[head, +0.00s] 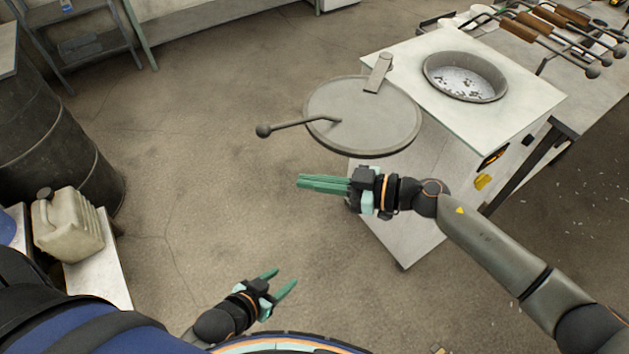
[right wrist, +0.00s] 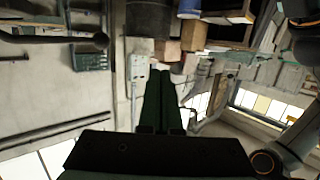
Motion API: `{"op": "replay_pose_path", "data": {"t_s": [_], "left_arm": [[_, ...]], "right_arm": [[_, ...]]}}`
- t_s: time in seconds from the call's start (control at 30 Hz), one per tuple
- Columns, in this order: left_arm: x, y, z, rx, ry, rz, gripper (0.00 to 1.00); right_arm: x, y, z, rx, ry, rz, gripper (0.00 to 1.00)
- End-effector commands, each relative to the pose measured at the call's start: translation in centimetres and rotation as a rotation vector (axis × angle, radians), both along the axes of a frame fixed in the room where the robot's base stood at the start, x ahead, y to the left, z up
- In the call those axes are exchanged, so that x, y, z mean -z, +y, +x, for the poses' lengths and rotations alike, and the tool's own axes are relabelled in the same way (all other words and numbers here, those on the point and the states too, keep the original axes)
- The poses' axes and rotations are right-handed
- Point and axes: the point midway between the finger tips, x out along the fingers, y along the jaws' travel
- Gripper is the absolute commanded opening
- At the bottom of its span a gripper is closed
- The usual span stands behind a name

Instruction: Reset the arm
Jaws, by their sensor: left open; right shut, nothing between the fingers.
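My right gripper (head: 312,183) is shut and empty, in the head view just below the round metal lid (head: 365,112) of the furnace. Its closed fingers also show in the right wrist view (right wrist: 161,100). My left gripper (head: 283,281) is open and empty, low over the bare floor near my base. The white box-shaped furnace (head: 520,105) stands at the right, its round opening (head: 466,78) uncovered with grey-white material inside. The lid is swung out to the left of the furnace top, with its handle (head: 290,127) pointing left.
A bench at the upper right holds several wooden-handled ladle-like tools (head: 550,22). A dark barrel (head: 50,130) and a beige canister (head: 68,225) stand at the left. The floor (head: 190,150) between them and the furnace is clear.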

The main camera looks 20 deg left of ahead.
Motion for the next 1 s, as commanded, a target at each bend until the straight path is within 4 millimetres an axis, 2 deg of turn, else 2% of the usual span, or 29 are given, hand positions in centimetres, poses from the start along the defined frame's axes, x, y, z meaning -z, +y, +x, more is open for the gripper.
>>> {"op": "replay_pose_path", "data": {"t_s": [0.33, 0.47, 0.57, 0.67, 0.77, 0.87, 1.0], "left_arm": [[0.0, 0.0, -0.1, 0.000, 0.002, 0.000, 0.50], [0.1, 0.0, -0.1, 0.000, 0.003, 0.001, 0.50], [0.1, 0.0, -0.1, 0.000, 0.003, 0.001, 0.50], [0.1, 0.0, -0.2, 0.000, 0.003, 0.001, 0.50], [0.1, 0.0, -0.2, 0.000, 0.004, 0.001, 0.50], [0.1, 0.0, -0.2, 0.000, 0.004, 0.001, 0.50], [0.1, 0.0, -0.2, 0.000, 0.004, 0.001, 0.50]], "right_arm": [[-0.4, -0.4, -0.7, 0.012, 0.005, 0.024, 0.00], [-1.2, 0.1, -1.0, 0.090, 0.011, 0.134, 0.00], [-2.1, -0.2, -0.6, 0.225, 0.022, 0.252, 0.00], [-2.2, -1.8, 0.5, 0.404, 0.035, 0.334, 0.00], [-1.1, -4.5, 1.6, 0.596, 0.058, 0.363, 0.00], [1.3, -8.0, 2.1, 0.786, 0.091, 0.336, 0.00], [6.2, -13.8, 1.3, 1.027, 0.156, 0.218, 0.00]]}}
